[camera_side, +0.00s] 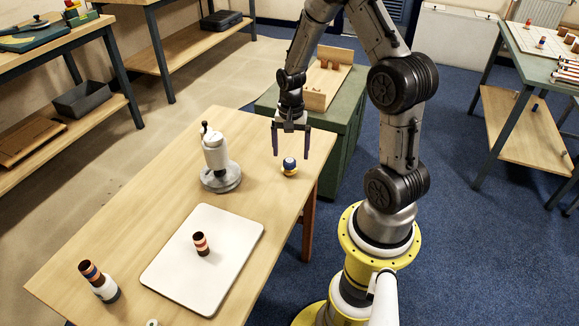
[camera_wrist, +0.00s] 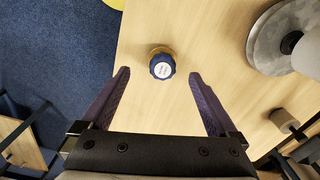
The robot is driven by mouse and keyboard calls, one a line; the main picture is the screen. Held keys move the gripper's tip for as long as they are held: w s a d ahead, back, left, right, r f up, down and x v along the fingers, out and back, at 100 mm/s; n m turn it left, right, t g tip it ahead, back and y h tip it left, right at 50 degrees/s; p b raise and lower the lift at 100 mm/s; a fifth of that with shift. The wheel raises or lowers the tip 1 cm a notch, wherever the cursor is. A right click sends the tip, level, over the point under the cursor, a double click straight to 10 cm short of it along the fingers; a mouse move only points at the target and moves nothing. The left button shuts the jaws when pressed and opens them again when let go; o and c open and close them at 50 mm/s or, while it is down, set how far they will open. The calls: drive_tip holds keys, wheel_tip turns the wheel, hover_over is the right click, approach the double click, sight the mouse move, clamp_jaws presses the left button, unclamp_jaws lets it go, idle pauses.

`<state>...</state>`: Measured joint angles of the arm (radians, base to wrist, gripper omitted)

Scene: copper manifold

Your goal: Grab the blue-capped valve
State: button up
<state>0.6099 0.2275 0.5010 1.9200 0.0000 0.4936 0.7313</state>
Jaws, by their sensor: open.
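The blue-capped valve (camera_side: 289,166) stands on the wooden table near its right edge in the side view. It has a blue cap on a yellow base. In the wrist view the valve (camera_wrist: 161,65) shows from above, with a white disc on its cap, on bare wood ahead of the fingers. My gripper (camera_side: 291,157) is open and empty, its fingers pointing down above the valve. In the wrist view my gripper (camera_wrist: 159,75) has its fingers spread wide, with the valve roughly midway between them and apart from both.
A white and grey device on a round metal base (camera_side: 221,177) stands left of the valve. A white board (camera_side: 203,258) holds a dark banded cylinder (camera_side: 201,244). A banded piece (camera_side: 98,281) stands at the table's near left. Wood around the valve is clear.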

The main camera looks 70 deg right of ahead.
sight(289, 160)
drive_tip(key=shift+w+f, duration=0.2)
drive_tip(key=shift+f, duration=2.5)
drive_tip(key=shift+c, duration=0.3)
clamp_jaws()
